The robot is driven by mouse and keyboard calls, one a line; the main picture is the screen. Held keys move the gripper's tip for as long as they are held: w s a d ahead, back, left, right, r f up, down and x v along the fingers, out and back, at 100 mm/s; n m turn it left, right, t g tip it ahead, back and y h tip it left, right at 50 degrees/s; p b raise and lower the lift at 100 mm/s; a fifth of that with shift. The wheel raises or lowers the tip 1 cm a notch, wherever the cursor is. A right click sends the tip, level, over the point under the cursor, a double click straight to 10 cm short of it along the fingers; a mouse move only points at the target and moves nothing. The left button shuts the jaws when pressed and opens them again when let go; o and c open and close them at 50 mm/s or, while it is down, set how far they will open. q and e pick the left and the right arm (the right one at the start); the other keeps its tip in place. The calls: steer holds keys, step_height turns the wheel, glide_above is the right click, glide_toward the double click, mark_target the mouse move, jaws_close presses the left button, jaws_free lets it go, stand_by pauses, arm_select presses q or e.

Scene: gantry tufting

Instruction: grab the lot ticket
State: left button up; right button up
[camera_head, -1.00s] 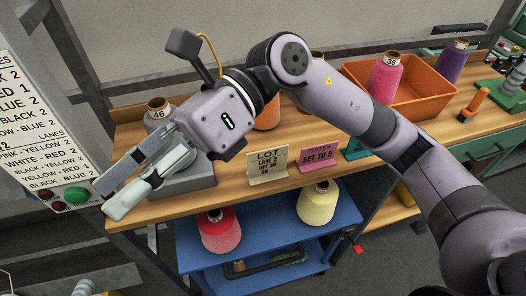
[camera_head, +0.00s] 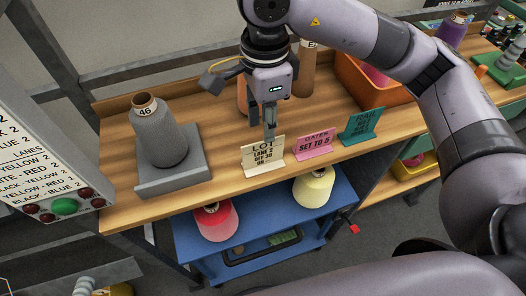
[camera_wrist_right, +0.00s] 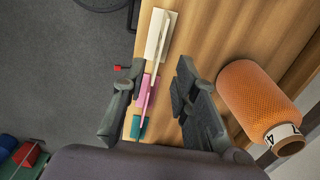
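The lot ticket (camera_head: 262,158) is a cream folded card with black print, standing near the front edge of the wooden bench. My right gripper (camera_head: 270,134) points down just above and behind it, its fingertips close to the card's top edge. In the right wrist view the gripper (camera_wrist_right: 160,68) is open, with its fingers apart. The cream lot ticket (camera_wrist_right: 160,32) shows ahead of the fingertips there, in line with the gap; I see nothing gripped. Whether a finger touches the card cannot be told. My left gripper is not in view.
A pink ticket (camera_head: 313,144) and a teal ticket (camera_head: 362,126) stand right of the lot ticket. A grey cone (camera_head: 160,135) sits on a grey block at left. An orange cone (camera_wrist_right: 258,100) stands beside the right gripper. A blue cart (camera_head: 262,215) is below the bench.

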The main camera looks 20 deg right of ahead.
glide_above(263, 164)
steer(key=f, duration=0.4)
steer(key=shift+w+d+f+p, duration=0.1)
steer(key=shift+d+f+p, duration=0.1)
steer(key=shift+f+p, duration=0.15)
step_height(263, 164, down, 5)
steer(key=p, duration=0.3)
steer(key=shift+a+r, duration=0.1)
steer(key=shift+r, duration=0.05)
steer(key=shift+f, duration=0.35)
steer(key=shift+c, duration=0.2)
jaws_close()
